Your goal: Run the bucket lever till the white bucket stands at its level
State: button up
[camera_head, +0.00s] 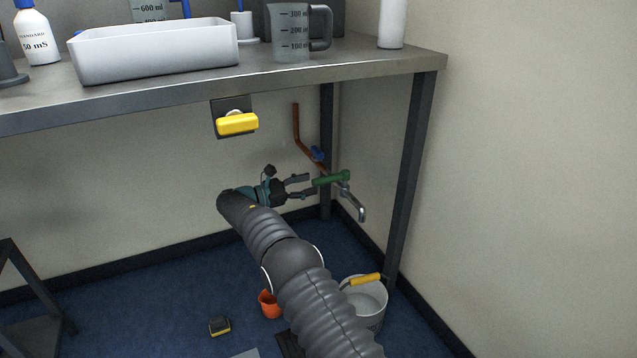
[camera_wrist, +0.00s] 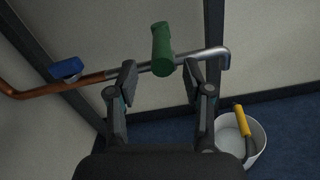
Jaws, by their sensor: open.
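A green lever (camera_head: 331,178) sits on a tap whose metal spout (camera_head: 360,210) bends down at the end. My gripper (camera_head: 306,185) is open just left of the lever. In the wrist view, the green lever (camera_wrist: 162,48) stands between and beyond the fingertips of my gripper (camera_wrist: 160,75), with nothing held. The white bucket (camera_head: 375,319) with a yellow grip on its handle stands upright on the floor below the spout. It also shows in the wrist view (camera_wrist: 256,155). No stream shows at the spout, and I cannot tell the level in the bucket.
A copper pipe (camera_head: 296,122) with a blue handle (camera_head: 318,153) runs to the tap. A table leg (camera_head: 408,170) stands right of the spout. An orange cup (camera_head: 269,305) stands on the floor.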

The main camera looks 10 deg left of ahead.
jog(key=v, duration=0.7)
jog(key=shift+d, duration=0.1)
